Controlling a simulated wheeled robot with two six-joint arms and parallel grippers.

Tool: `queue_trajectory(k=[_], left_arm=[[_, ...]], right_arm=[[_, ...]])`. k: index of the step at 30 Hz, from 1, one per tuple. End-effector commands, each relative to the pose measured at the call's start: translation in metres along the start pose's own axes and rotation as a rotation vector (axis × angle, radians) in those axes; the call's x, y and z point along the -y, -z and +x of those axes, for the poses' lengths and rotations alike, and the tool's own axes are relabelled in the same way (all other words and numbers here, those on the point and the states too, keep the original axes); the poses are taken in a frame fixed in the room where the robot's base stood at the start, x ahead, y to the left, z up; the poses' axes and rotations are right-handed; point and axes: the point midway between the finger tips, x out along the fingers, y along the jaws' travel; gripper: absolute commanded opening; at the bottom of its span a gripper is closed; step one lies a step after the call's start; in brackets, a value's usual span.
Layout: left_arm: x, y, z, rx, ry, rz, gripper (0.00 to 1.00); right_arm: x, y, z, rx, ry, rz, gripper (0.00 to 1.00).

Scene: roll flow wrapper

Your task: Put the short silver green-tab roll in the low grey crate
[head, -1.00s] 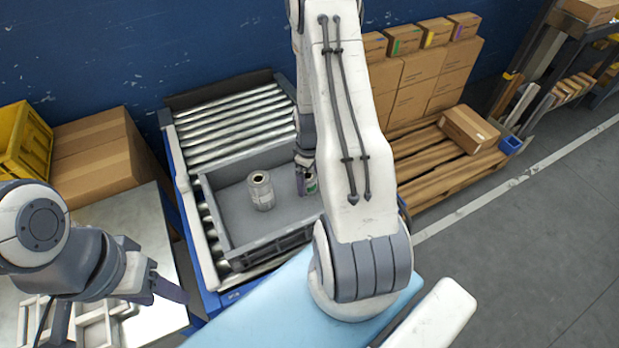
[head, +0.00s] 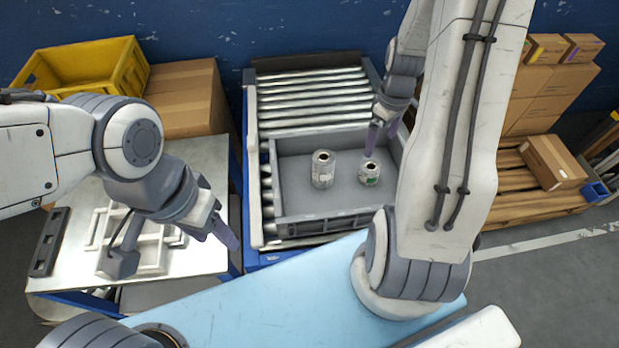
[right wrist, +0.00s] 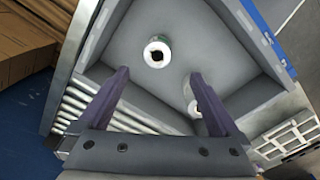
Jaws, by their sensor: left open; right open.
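The short silver green-tab roll (head: 369,172) stands upright on the floor of the low grey crate (head: 285,172), right of a taller silver roll (head: 322,169). In the right wrist view the green-tab roll (right wrist: 157,52) shows beyond my open fingers, and the other roll (right wrist: 194,108) is partly hidden behind a finger. My right gripper (head: 381,138) is open and empty, just above and behind the green-tab roll, apart from it. My left gripper (head: 228,236) is open and empty over the right edge of the metal table.
The crate sits on a roller conveyor (head: 312,100). A metal table (head: 205,260) with a white fixture (head: 150,248) is at left. A yellow crate (head: 85,68) and cardboard boxes (head: 188,100) stand behind it. A pallet (head: 510,185) with boxes is at right.

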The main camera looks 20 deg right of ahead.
Motion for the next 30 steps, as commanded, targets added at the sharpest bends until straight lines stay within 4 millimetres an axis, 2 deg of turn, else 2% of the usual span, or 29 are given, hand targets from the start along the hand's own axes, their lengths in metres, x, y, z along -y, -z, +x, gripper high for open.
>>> queue_trajectory(k=[2,5,8,10,13,15,18,21,24,30], left_arm=[[0.000,0.000,0.000,0.000,0.000,0.000,0.54],[0.000,0.000,0.000,0.000,0.000,0.000,0.54],[0.000,0.000,0.000,0.000,0.000,0.000,0.54],[0.000,0.000,0.000,0.000,0.000,0.000,0.54],[0.000,0.000,0.000,0.000,0.000,0.000,0.54],[0.000,0.000,0.000,0.000,0.000,0.000,0.54],[0.000,0.000,0.000,0.000,0.000,0.000,0.54],[0.000,0.000,0.000,0.000,0.000,0.000,0.54],[0.000,0.000,0.000,0.000,0.000,0.000,0.54],[0.000,0.000,0.000,0.000,0.000,0.000,0.54]], right_arm=[[0.010,0.008,-0.006,-0.004,-0.003,-0.013,0.98],[0.044,0.028,-0.025,-0.013,-0.004,-0.044,0.98],[0.102,0.049,-0.051,-0.027,-0.003,-0.088,0.98],[0.149,0.054,-0.069,-0.036,0.003,-0.120,0.98],[0.214,0.048,-0.092,-0.046,0.018,-0.165,0.98],[0.254,0.034,-0.105,-0.049,0.030,-0.196,0.98],[0.298,0.009,-0.118,-0.053,0.048,-0.234,0.98],[0.326,-0.017,-0.127,-0.050,0.064,-0.261,0.98],[0.341,-0.035,-0.131,-0.047,0.073,-0.279,0.98],[0.348,-0.046,-0.133,-0.041,0.079,-0.284,0.98]])
